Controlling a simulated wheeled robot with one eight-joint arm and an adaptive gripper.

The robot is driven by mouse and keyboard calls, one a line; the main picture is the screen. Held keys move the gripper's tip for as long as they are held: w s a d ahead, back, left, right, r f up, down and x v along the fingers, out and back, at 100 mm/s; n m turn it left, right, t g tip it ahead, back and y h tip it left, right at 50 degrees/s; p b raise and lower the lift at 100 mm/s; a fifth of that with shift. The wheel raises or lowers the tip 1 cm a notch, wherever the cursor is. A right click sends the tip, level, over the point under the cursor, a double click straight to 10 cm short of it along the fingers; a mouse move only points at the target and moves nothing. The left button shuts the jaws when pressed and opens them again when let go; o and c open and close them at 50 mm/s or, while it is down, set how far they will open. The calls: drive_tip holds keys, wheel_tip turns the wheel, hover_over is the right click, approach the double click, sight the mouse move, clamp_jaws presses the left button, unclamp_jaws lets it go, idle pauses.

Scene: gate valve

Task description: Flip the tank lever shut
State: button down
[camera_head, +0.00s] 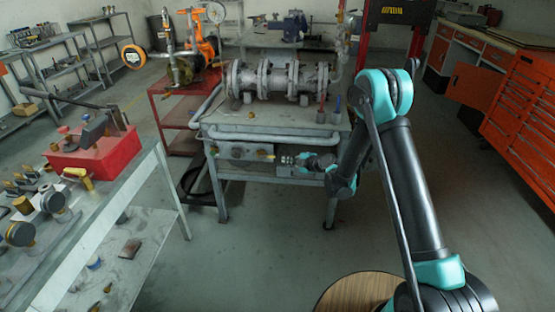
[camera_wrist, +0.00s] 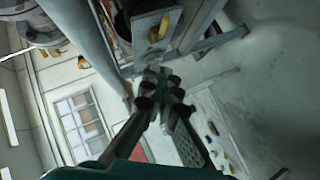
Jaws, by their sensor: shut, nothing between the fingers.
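A grey flanged tank-like assembly (camera_head: 278,78) lies on the grey workbench (camera_head: 262,128). A pale panel (camera_head: 232,151) on the bench's front carries small yellow handles, one of them a yellow lever (camera_head: 263,155); I cannot tell for certain which lever is the tank's. In the wrist view a yellow handle (camera_wrist: 154,34) shows on a grey plate (camera_wrist: 165,20). My gripper (camera_head: 284,160) is in front of the bench, just right of the panel, below the bench top. In the wrist view my gripper (camera_wrist: 163,90) has its fingertips together, empty, and apart from the yellow handle.
A red handle (camera_head: 321,108) and a blue handle (camera_head: 337,108) stand at the bench's right end. A side table (camera_head: 105,190) with a red box (camera_head: 95,152) and valve parts is at left. A red tool cabinet (camera_head: 525,120) is at right. The middle floor is clear.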

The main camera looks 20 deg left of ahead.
approach(269, 157)
drive_tip(key=a, duration=0.4)
drive_tip(key=shift+w+a+f, duration=0.15)
drive_tip(key=shift+w+f, duration=0.4)
drive_tip(key=shift+w, duration=0.05)
drive_tip(key=shift+w+a+f, duration=0.2)
drive_tip(key=shift+w+f, duration=0.35)
drive_tip(key=shift+w, duration=0.05)
drive_tip(key=shift+d+f, duration=0.15)
drive_tip(key=shift+f, duration=0.4)
drive_tip(key=a+f, duration=0.3)
drive_tip(key=f, duration=0.4)
drive_tip(key=shift+s+a+f+y, duration=0.25)
drive_tip(key=shift+s+a+y, duration=0.1)
drive_tip(key=shift+s+y, duration=0.05)
drive_tip(key=shift+r, duration=0.15)
idle(0.3)
